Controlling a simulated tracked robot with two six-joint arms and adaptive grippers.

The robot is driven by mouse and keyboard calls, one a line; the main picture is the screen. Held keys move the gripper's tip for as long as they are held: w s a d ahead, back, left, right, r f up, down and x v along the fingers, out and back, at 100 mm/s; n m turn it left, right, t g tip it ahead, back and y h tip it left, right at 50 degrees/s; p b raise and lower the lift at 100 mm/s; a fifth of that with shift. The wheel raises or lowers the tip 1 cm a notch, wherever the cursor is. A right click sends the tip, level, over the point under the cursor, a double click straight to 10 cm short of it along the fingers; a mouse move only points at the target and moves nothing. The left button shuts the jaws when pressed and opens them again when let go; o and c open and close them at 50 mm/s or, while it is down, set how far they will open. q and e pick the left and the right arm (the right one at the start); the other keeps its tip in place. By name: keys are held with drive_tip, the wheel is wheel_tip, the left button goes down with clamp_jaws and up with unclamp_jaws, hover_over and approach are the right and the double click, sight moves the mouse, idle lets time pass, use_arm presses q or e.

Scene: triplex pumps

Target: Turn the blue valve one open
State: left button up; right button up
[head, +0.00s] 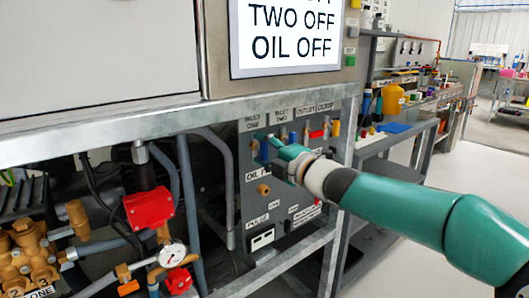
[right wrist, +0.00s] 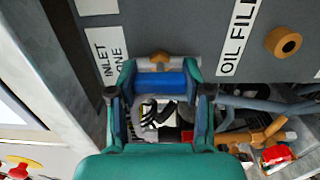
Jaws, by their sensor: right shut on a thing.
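The blue valve one handle (head: 263,150) is on the grey panel below the INLET ONE label, partly covered by my right gripper in the head view. My right gripper (head: 272,146) reaches the panel from the right. In the right wrist view, the blue handle (right wrist: 161,82) lies across between the two green fingers of my right gripper (right wrist: 160,78). The gripper is shut on it. A brass fitting shows just beyond the handle. My left gripper is out of view.
The grey panel (head: 240,205) also bears a red handle (head: 316,134) to the right and a brass OIL FILL port (head: 263,189) below. A galvanised frame rail (head: 100,138) runs above the pipes at left. A display (head: 285,35) stands above the panel.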

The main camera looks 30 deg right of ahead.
drive_tip(key=shift+a+f, duration=0.15)
drive_tip(key=shift+f, duration=0.15)
drive_tip(key=o, duration=1)
drive_tip(key=shift+o, duration=0.9)
drive_tip(key=shift+r, duration=0.15)
drive_tip(key=shift+s, duration=0.1)
drive_tip(key=s+d, duration=0.1)
drive_tip(key=s, duration=1)
drive_tip(key=shift+s, duration=0.35)
